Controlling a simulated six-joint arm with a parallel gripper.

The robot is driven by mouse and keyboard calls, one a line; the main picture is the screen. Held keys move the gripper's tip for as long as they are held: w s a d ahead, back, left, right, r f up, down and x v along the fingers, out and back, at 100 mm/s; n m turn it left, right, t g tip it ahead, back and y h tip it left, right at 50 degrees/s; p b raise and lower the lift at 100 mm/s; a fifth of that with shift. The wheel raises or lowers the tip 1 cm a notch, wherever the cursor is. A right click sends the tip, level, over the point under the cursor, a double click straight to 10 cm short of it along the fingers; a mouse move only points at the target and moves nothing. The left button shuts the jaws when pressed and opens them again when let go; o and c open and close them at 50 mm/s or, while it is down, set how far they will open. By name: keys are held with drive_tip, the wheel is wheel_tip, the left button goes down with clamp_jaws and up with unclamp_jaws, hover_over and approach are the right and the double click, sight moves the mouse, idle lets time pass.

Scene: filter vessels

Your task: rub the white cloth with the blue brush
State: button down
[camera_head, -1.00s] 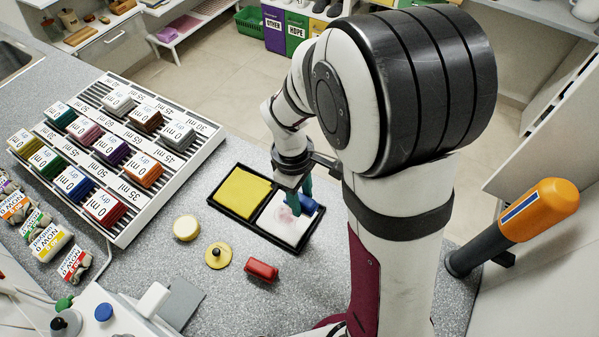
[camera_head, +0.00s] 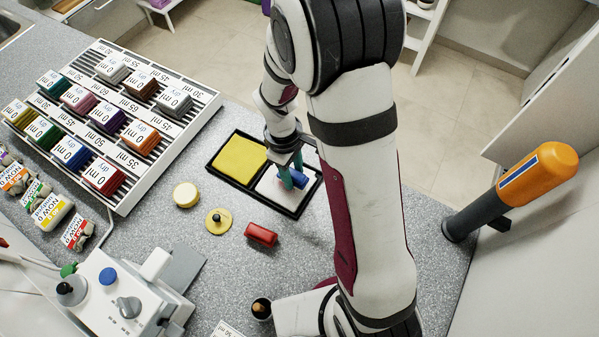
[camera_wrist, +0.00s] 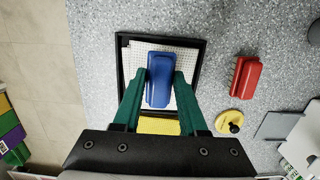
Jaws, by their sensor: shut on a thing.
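The white cloth (camera_head: 270,190) lies flat in the right half of a black tray (camera_head: 290,213), beside a yellow cloth (camera_head: 238,159). My gripper (camera_head: 293,180) is over the white cloth, with its green fingers pointing down. It is shut on the blue brush (camera_wrist: 159,78), which sits between both fingers in the wrist view. The brush also shows in the head view (camera_head: 300,177), partly behind a finger. The brush is low over the white cloth; I cannot tell whether it touches. The fingers and the brush hide part of the cloth.
A red brush (camera_head: 261,235) lies just in front of the tray. Near it are a yellow disc with a black knob (camera_head: 218,221) and a pale round pad (camera_head: 186,194). A white rack (camera_head: 150,185) of coloured blocks stands left. An orange-topped post (camera_head: 538,178) is far right.

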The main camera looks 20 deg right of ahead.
drive_tip(key=shift+w+a, duration=1.9)
drive_tip(key=shift+s+d, duration=2.6)
drive_tip(key=shift+w+f, duration=0.1)
drive_tip(key=shift+r, duration=3.35)
